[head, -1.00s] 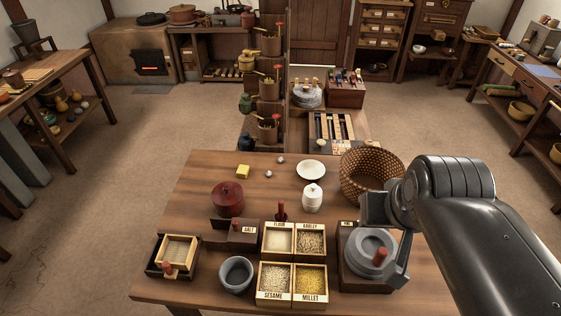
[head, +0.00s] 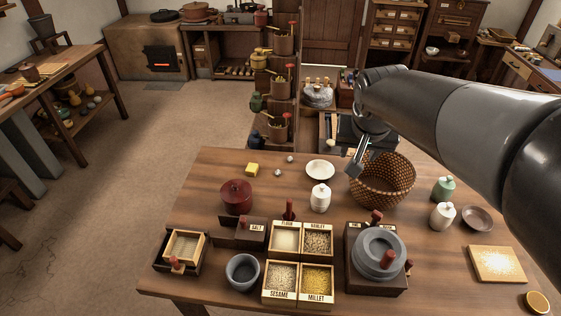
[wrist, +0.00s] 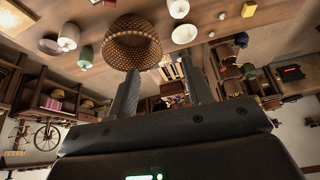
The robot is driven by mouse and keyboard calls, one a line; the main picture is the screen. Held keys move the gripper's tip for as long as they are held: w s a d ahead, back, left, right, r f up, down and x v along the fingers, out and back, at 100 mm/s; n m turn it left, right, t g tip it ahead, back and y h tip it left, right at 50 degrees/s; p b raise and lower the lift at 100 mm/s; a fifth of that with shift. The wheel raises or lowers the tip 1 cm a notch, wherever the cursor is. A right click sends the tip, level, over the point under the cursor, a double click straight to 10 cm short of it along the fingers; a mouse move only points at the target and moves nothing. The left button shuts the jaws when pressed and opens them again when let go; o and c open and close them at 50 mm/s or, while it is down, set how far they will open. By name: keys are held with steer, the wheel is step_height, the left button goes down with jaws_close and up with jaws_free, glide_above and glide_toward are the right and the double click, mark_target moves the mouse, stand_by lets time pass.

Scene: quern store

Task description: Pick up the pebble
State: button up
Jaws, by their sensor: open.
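Two small pale grey pebble-like lumps lie on the wooden table, one pebble (head: 278,173) beside the yellow block and another pebble (head: 290,158) slightly farther back. Both also show small near the top of the wrist view, as one pebble (wrist: 221,15) and the other (wrist: 211,34). I cannot tell which one the task means. My gripper (head: 354,170) is open and empty, raised by the left rim of the wicker basket, to the right of both pebbles. Its two spread fingers (wrist: 161,75) show in the wrist view with nothing between them.
The wicker basket (head: 383,190) is close to my gripper. A white plate (head: 320,170) and white lidded jar (head: 320,198) stand between it and the pebbles. The yellow block (head: 252,169) and red pot (head: 236,196) stand left. The table left of the plate is fairly clear.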

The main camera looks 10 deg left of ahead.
steer(key=w+a+f, duration=0.5)
steer(key=w+a, duration=0.1)
steer(key=w, duration=0.5)
glide_above(277, 171)
steer(key=s, duration=0.2)
steer(key=shift+m+g, duration=0.3)
steer(key=shift+m, duration=0.1)
step_height(277, 171, down, 25)
steer(key=shift+r, duration=0.2)
steer(key=x, duration=0.2)
steer(key=s+x, duration=0.1)
steer(key=x, duration=0.1)
steer(key=shift+w+f, duration=0.1)
steer(key=shift+f, duration=0.4)
steer(key=shift+w+f, duration=0.3)
steer(key=shift+f, duration=0.3)
jaws_close()
